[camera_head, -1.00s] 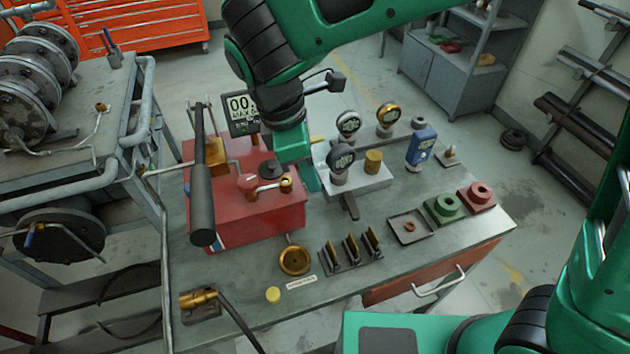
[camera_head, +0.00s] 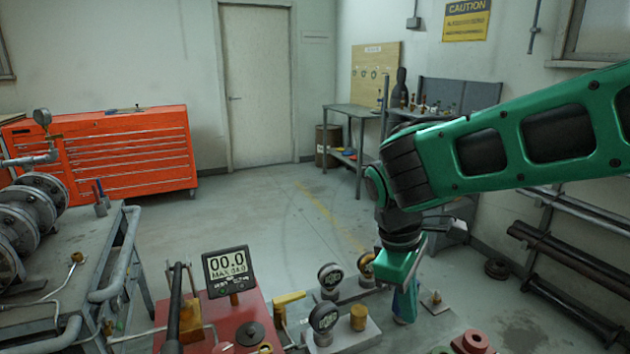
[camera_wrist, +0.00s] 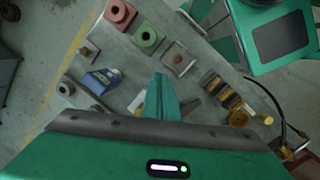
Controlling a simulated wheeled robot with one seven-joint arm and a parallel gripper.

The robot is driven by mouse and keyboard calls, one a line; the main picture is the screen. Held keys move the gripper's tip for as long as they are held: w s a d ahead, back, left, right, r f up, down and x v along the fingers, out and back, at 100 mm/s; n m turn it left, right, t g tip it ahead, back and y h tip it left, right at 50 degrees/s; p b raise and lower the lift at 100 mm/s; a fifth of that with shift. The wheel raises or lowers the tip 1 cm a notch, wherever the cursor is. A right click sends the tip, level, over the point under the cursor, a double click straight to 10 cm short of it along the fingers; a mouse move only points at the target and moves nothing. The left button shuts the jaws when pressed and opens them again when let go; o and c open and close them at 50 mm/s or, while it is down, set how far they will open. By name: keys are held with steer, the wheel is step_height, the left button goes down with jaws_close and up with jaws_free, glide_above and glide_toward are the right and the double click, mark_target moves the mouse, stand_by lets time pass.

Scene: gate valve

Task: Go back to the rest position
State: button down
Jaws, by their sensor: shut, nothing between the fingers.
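My gripper (camera_head: 402,268) is green and hangs fingers-down from my green arm at the right of the head view, over the back of the workbench. It looks shut and empty. In the wrist view its fingers (camera_wrist: 161,90) point at the bench top from above, together with nothing between them. A blue instrument (camera_head: 406,303) stands on the bench below and partly behind the gripper; it also shows left of the fingers in the wrist view (camera_wrist: 101,80). The gripper appears to be above it. The bench's front part is out of the head view.
A pipe-and-valve cart (camera_head: 75,270) stands at left, an orange tool cabinet (camera_head: 125,155) behind. Open floor (camera_head: 260,220) lies beyond the bench.

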steer(key=s+d+m, duration=0.3)
steer(key=d+m, duration=0.1)
steer(key=d, duration=0.4)
steer(key=s+d+r+m+y, duration=0.1)
steer(key=s+d+m, duration=0.2)
steer(key=d, duration=0.6)
steer(key=shift+s+m, duration=0.35)
steer(key=shift+m, duration=0.75)
steer(key=c, duration=2.5)
jaws_free()
steer(key=s+d+f+m+y, duration=0.1)
steer(key=s+d+m, duration=0.5)
steer(key=s, duration=0.3)
steer(key=shift+s+d+f+m+y, duration=0.3)
steer(key=shift+s+d+m, duration=0.1)
steer(key=shift+m, duration=0.5)
steer(key=o, duration=0.8)
steer(key=shift+s, duration=0.3)
